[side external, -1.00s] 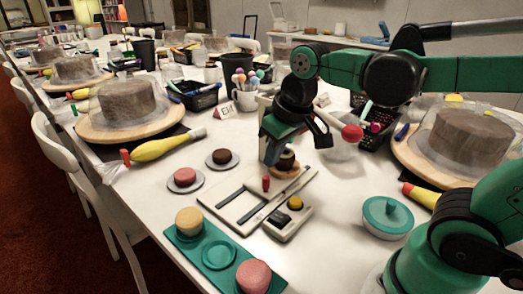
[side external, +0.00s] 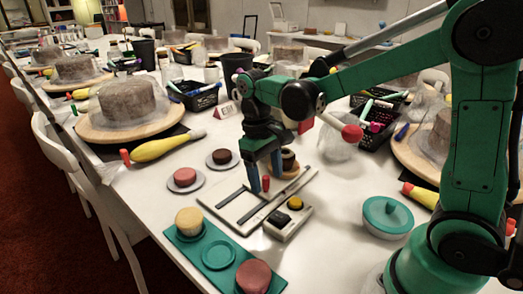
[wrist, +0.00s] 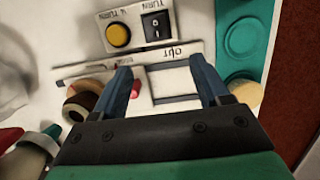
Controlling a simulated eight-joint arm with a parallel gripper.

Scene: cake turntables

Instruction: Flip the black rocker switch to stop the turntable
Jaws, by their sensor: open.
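The black rocker switch (side external: 280,218) is on a small white control box (side external: 289,231), in front of a yellow button (side external: 296,203). In the wrist view the switch (wrist: 157,28) sits at the top, beside the yellow button (wrist: 118,35). My gripper (side external: 266,182) is open, fingers pointing down over the slotted white plate behind the box. A red slider knob (wrist: 135,88) shows between the fingers in the wrist view, apart from them. The fingers do not touch the switch. A wooden turntable (side external: 92,131) with a covered cake stands at the left.
A brown-topped round piece (side external: 289,160) stands right beside the fingers. A green tray (side external: 188,246) with a yellow and a red piece lies at the front. A lidded teal bowl (side external: 387,216) is right of the box. Small plates with pink and brown cakes lie left.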

